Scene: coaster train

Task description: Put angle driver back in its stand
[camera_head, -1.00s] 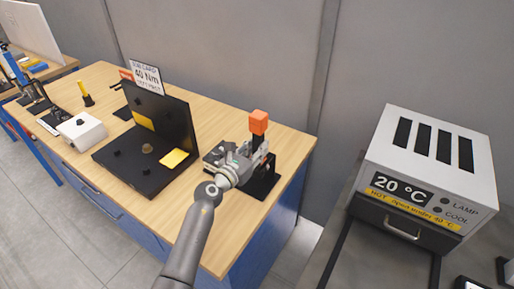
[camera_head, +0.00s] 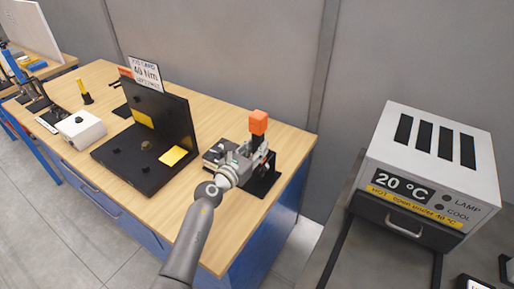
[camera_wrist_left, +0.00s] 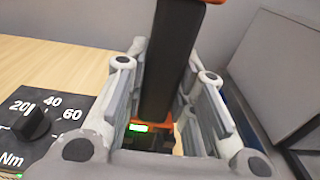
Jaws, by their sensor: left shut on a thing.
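The angle driver is upright near the right end of the wooden bench, with an orange block-shaped end (camera_head: 258,122) on top. My left gripper (camera_head: 250,157) is shut on it below that end. In the left wrist view its black body (camera_wrist_left: 172,65) stands between the two fingers (camera_wrist_left: 160,110), with orange parts and a lit green display below. The black stand (camera_head: 262,184) is right under the driver and partly covered by the gripper. I cannot tell whether the driver's lower end is seated in it. My right gripper is not in view.
A black dial box marked in Nm (camera_wrist_left: 38,128) is close beside the left gripper. A black panel fixture (camera_head: 165,140) and a white box (camera_head: 82,130) stand farther left on the bench. A grey oven (camera_head: 425,165) is to the right, across a gap.

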